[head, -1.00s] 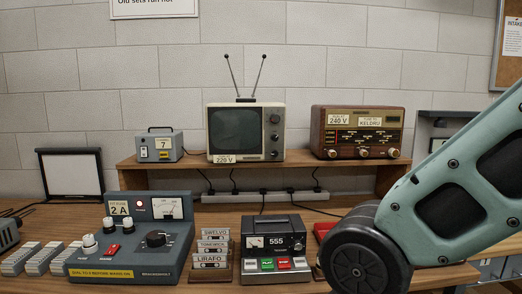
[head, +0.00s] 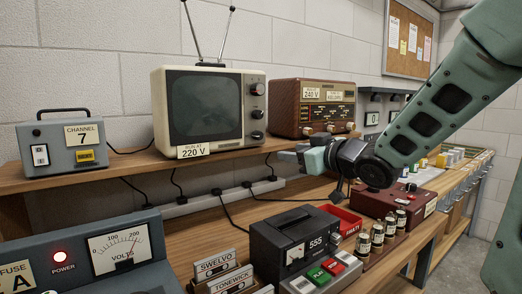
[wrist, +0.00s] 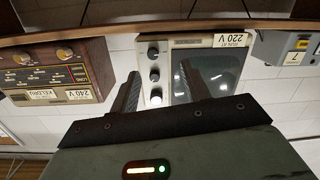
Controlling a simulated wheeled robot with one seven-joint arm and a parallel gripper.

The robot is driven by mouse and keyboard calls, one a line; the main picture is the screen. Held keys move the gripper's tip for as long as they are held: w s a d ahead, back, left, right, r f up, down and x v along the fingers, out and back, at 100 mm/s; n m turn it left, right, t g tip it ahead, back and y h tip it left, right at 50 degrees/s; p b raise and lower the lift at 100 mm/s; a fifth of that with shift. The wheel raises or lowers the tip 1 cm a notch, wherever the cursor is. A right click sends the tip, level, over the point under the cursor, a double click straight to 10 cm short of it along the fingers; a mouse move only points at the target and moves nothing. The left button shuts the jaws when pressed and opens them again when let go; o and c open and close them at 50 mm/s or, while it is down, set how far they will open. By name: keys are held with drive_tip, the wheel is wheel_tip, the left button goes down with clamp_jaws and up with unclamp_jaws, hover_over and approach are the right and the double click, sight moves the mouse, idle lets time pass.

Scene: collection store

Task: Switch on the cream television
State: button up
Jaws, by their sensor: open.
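The cream television (head: 205,108) stands on the wooden shelf with its antenna raised. Its screen is dark. Three dark knobs run down its right side, and a "RUN AT 220 V" label is at its lower front. My gripper (head: 288,154) is in front of the shelf, right of and below the television, apart from it. In the wrist view the television (wrist: 215,66) appears upside down, with the knobs (wrist: 154,75) showing between the two fingers of my open gripper (wrist: 159,70). Nothing is between the fingers.
A brown radio (head: 312,106) stands right of the television. A grey channel box (head: 62,145) marked 7 stands left. A power strip (head: 215,199) with cables runs beneath the shelf.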

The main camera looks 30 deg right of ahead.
drive_tip(key=s+d+r+t, duration=0.1)
drive_tip(key=d, duration=0.1)
drive_tip(key=p, duration=0.9)
approach(261, 136)
drive_tip(key=s, duration=0.2)
drive_tip(key=shift+s+r, duration=0.3)
drive_tip(key=shift+s, duration=0.1)
drive_tip(key=p, duration=0.3)
drive_tip(key=shift+w, duration=0.15)
drive_tip(key=w+p, duration=0.1)
drive_tip(key=w, duration=0.3)
drive_tip(key=w+p, duration=0.2)
drive_tip(key=w, duration=0.1)
drive_tip(key=w+p, duration=0.1)
drive_tip(key=w, duration=0.3)
drive_tip(key=shift+w+a+f+p, duration=0.3)
drive_tip(key=shift+a, duration=0.1)
